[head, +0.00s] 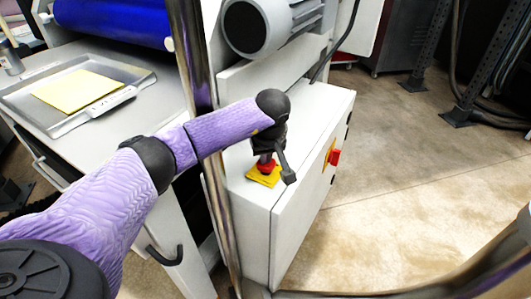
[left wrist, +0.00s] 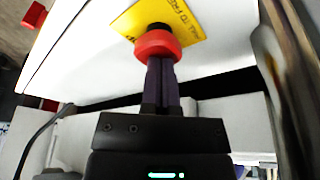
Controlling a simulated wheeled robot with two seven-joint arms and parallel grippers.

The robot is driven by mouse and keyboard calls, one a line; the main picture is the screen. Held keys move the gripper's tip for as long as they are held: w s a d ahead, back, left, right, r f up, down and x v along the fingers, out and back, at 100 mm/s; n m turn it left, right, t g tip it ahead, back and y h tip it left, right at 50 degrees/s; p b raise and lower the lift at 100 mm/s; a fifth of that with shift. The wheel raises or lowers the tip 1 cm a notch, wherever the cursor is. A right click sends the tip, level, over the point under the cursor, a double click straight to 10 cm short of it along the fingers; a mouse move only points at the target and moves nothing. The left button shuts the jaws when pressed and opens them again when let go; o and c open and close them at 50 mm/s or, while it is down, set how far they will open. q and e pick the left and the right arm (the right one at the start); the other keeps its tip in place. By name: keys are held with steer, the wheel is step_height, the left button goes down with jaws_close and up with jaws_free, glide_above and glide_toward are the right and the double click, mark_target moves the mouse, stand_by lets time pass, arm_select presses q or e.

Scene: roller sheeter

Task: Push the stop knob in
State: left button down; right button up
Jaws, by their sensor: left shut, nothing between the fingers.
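The stop knob (head: 266,167) is red and stands on a yellow plate (head: 263,179) on top of the white cabinet. In the left wrist view the red stop knob (left wrist: 158,46) shows straight ahead of the fingers, with the yellow plate (left wrist: 188,22) behind it. My left gripper (head: 268,157) points down over the knob. Its fingers (left wrist: 161,62) are shut with nothing between them. The fingertips are at the knob's face; I cannot tell for sure whether they touch. My arm partly hides the knob in the head view. My right gripper is not in view.
A red switch (head: 334,157) on a yellow plate sits on the cabinet's side. A shiny metal post (head: 219,210) stands beside my left forearm. A grey tray (head: 137,79) with a yellow sheet (head: 78,90) lies at the left. Open floor (head: 400,160) is at the right.

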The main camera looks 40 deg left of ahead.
arm_select(q)
step_height(320, 180, up, 5)
steer(key=p, duration=0.3)
steer(key=shift+f+p, duration=0.2)
steer(key=shift+p, duration=0.2)
steer(key=p+v, duration=0.2)
steer(key=v, duration=0.7)
steer(key=shift+p, duration=0.3)
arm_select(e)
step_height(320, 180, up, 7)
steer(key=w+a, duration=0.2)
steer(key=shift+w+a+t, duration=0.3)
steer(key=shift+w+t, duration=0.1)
arm_select(q)
steer(key=shift+d+r, duration=0.1)
steer(key=shift+r, duration=0.05)
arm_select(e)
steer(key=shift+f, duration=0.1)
